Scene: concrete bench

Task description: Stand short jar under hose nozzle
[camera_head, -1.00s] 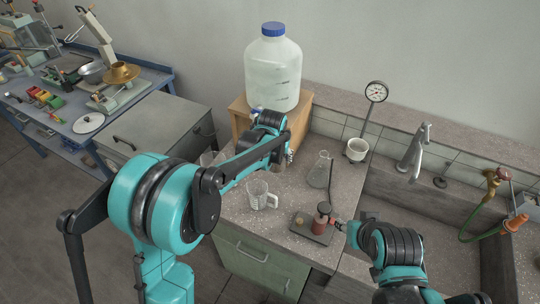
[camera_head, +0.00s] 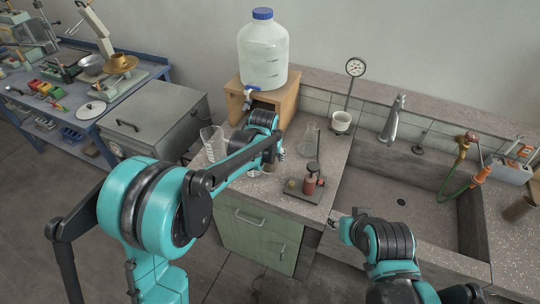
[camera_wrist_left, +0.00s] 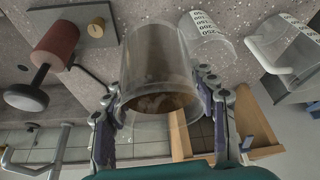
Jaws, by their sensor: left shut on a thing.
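A short clear glass jar (camera_wrist_left: 160,70) sits between the fingers of my left gripper (camera_wrist_left: 162,112) in the left wrist view, which is shut on it. In the head view my left gripper (camera_head: 279,148) is over the bench top, and the arm hides the jar. The hose nozzle (camera_head: 483,173) is orange, at the end of a green hose (camera_head: 457,187) on the right side of the sink. My right gripper (camera_head: 343,222) is at the front edge of the bench, well left of the nozzle; its fingers are too small to read.
A handled measuring jug (camera_wrist_left: 272,62) and a graduated beaker (camera_wrist_left: 206,38) are beside the held jar. A conical flask (camera_head: 307,138) and a small red-bodied stand (camera_head: 310,186) stand near the sink. The sink basin (camera_head: 385,185) is clear. A big bottle (camera_head: 263,50) sits on a wooden stand.

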